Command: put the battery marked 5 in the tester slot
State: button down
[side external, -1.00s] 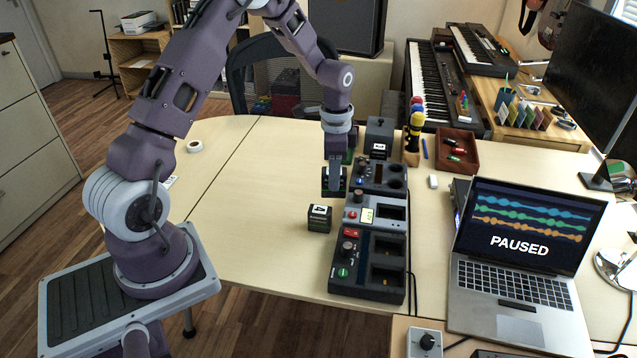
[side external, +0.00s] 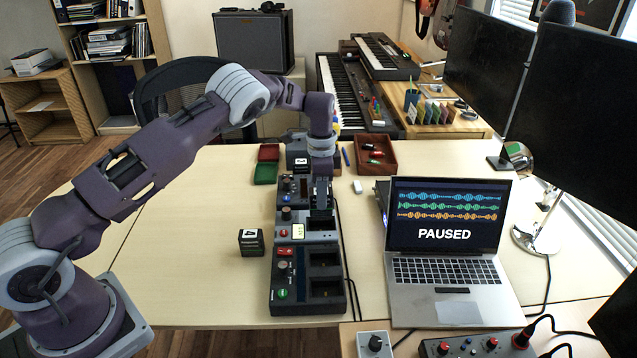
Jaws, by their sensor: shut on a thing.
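My gripper (side external: 321,196) points straight down over the right side of the device row, at the rear and middle units. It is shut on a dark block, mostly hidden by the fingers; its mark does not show. The middle grey unit (side external: 283,233), with a small lit display and a red button, looks like the tester; its dark slot (side external: 320,227) is just in front of my gripper. I cannot tell whether the held block touches a slot. Another dark battery (side external: 251,243) with a white top label stands on the table left of the row; its mark is unclear.
The front unit (side external: 281,309) has two bays and coloured buttons. A labelled block (side external: 301,163) stands behind the row. Red and green trays (side external: 265,174) lie back left, a brown tray (side external: 376,164) back right. The laptop (side external: 431,308) stands right. The left table is clear.

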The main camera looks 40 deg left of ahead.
aim_at(321, 215)
jog(key=shift+f, duration=2.95)
jog(key=shift+f, duration=0.6)
jog(key=c, duration=1.3)
grip_release()
jog(key=shift+o, duration=0.2)
jog(key=shift+r, duration=5.5)
